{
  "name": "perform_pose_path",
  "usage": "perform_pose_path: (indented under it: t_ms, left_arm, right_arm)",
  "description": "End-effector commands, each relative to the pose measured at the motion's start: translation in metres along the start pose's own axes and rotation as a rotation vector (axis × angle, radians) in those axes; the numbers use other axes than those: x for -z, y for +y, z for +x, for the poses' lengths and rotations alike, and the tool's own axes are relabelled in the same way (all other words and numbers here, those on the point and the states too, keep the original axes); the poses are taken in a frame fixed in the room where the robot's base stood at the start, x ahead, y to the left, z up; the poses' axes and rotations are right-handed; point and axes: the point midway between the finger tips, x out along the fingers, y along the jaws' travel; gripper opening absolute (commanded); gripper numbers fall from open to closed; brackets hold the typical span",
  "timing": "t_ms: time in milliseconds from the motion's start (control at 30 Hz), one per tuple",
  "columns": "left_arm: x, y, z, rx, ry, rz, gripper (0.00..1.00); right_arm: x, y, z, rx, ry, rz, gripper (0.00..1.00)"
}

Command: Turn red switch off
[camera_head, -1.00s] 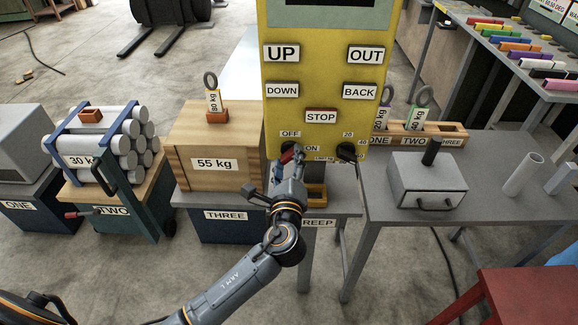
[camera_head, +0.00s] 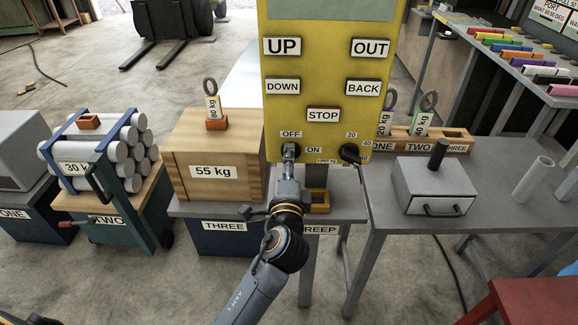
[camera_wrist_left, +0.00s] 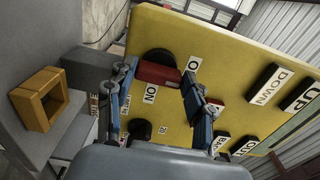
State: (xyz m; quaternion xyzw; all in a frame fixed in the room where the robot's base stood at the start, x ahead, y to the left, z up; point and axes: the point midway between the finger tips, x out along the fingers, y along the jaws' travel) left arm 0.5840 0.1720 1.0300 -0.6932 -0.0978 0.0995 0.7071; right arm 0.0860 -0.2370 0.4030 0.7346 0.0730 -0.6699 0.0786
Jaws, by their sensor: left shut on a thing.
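The red switch (camera_wrist_left: 157,74) is a red bar on a black round knob on the yellow control panel (camera_head: 325,25). In the left wrist view it lies between my left gripper's fingers (camera_wrist_left: 157,84), which are closed on it. The ON label (camera_wrist_left: 150,94) and the partly covered OFF label (camera_wrist_left: 194,64) are beside it. In the head view my left gripper (camera_head: 290,155) is at the knob, just below the OFF label (camera_head: 291,134), and hides the red bar. I cannot tell exactly where the bar points. My right gripper is not in view.
A black dial (camera_head: 350,153) sits right of the switch. The STOP button (camera_head: 323,115) and other buttons are above. A 55 kg wooden crate (camera_head: 212,171) stands left, a grey drawer box (camera_head: 433,186) right. A small yellow holder (camera_wrist_left: 40,98) is below the panel.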

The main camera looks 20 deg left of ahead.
Motion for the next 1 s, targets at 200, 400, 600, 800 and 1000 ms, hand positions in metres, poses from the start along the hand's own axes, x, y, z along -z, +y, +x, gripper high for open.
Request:
perform_pose_path:
  t_ms: [200, 400, 600, 800, 1000]
  left_arm:
    - [-0.0011, -0.0001, 0.0004, 0.001, -0.002, -0.033, 0.21]
    - [-0.001, -0.0004, 0.0004, 0.0, -0.002, -0.038, 0.21]
    - [-0.0008, -0.0003, 0.0003, 0.0, -0.002, -0.038, 0.55]
    - [-0.0005, -0.0001, 0.0002, 0.0, -0.001, -0.036, 0.75]
    - [-0.0002, 0.0001, -0.0001, 0.0, 0.0, -0.035, 0.75]
  right_arm:
    - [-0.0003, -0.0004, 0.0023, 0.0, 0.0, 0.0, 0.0]
    - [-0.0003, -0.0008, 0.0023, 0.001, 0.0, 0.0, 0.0]
    - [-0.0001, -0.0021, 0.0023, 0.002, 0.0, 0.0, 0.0]
    - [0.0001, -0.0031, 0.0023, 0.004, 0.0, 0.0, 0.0]
    - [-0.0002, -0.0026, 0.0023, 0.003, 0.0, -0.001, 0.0]
